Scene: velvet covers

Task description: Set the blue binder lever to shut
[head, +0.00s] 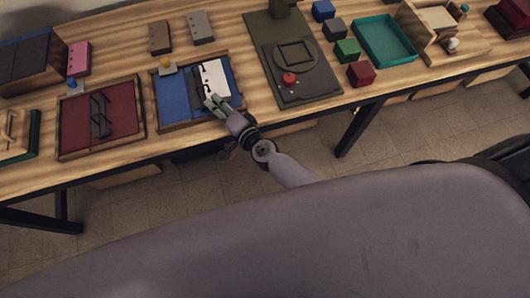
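The blue binder (172,100) lies on the wooden table, left of centre, a shallow blue tray-like thing with a brown frame. A white sheet or plate (211,74) with dark marks lies on its right half. A small orange-yellow knob (167,66) is at its back left. My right gripper (210,101) reaches in over the binder's front right part, its fingertips at the lower edge of the white piece. The gripper hides that area, so I cannot make out the lever or its position. I cannot tell whether the fingers hold anything. My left gripper is not in view.
A dark red binder (76,126) with black metal parts lies to the left. A dark board (263,48) with a red knob (289,78) is to the right, then coloured blocks and a teal tray (409,57). The table's front edge runs just below the binders.

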